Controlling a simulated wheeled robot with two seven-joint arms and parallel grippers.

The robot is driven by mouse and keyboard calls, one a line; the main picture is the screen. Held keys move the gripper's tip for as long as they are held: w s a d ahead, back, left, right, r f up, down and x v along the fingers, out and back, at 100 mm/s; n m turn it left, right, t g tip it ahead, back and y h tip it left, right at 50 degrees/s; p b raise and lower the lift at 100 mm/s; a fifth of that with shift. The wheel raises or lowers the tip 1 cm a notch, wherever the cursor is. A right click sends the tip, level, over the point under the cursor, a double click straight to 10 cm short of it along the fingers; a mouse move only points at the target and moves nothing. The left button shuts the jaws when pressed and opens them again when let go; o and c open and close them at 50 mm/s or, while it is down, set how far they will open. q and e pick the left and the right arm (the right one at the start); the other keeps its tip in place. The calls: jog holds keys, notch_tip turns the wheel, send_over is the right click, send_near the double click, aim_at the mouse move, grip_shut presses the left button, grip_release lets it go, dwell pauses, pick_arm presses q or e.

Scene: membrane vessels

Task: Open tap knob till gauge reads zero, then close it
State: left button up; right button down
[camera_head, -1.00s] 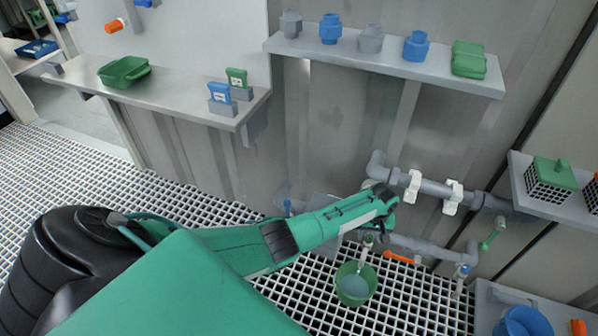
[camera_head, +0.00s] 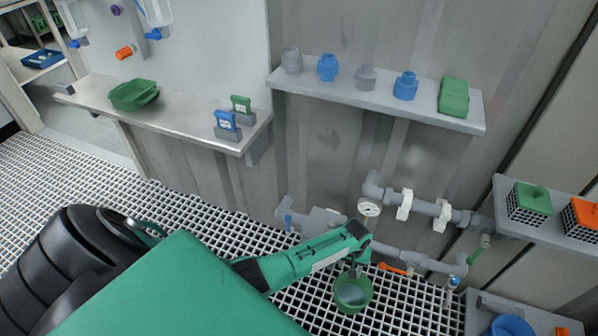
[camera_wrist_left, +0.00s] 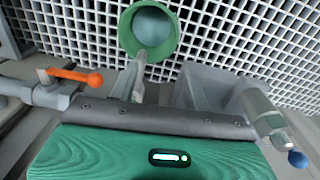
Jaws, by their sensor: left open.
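A round white gauge (camera_head: 369,208) sits on the grey pipework at the wall; its reading is too small to tell. A green bucket (camera_head: 367,305) with pale liquid in it stands on the grating below the pipe. It also shows in the left wrist view (camera_wrist_left: 127,32). My left gripper (camera_head: 360,243) is open at the lower pipe, just above the bucket and below the gauge. The tap knob is hidden behind the gripper in the head view. I cannot pick it out in the left wrist view. My right gripper is not in view.
An orange lever handle (camera_head: 395,269) lies on the lower pipe right of my gripper; it also shows in the left wrist view (camera_wrist_left: 75,75). A blue-handled valve (camera_head: 288,222) is to the left. Shelves with fittings (camera_head: 405,86) jut out above. The grating around the bucket is clear.

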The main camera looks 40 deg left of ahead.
pick_arm(q)
jog(key=s+a+f+m+p, duration=0.1)
jog(key=s+f+p, duration=0.1)
jog(key=s, duration=0.6)
jog(key=s+a+f+m+p, duration=0.1)
jog(key=s+f+p, duration=0.1)
jog(key=s+p, duration=0.3)
jog(key=s+a+f+m+p, duration=0.1)
jog(key=s+f+p, duration=0.1)
jog(key=s, duration=0.9)
jog(key=shift+m+t+p, duration=0.3)
jog(key=shift+t+p, duration=0.1)
jog(key=shift+p, duration=0.3)
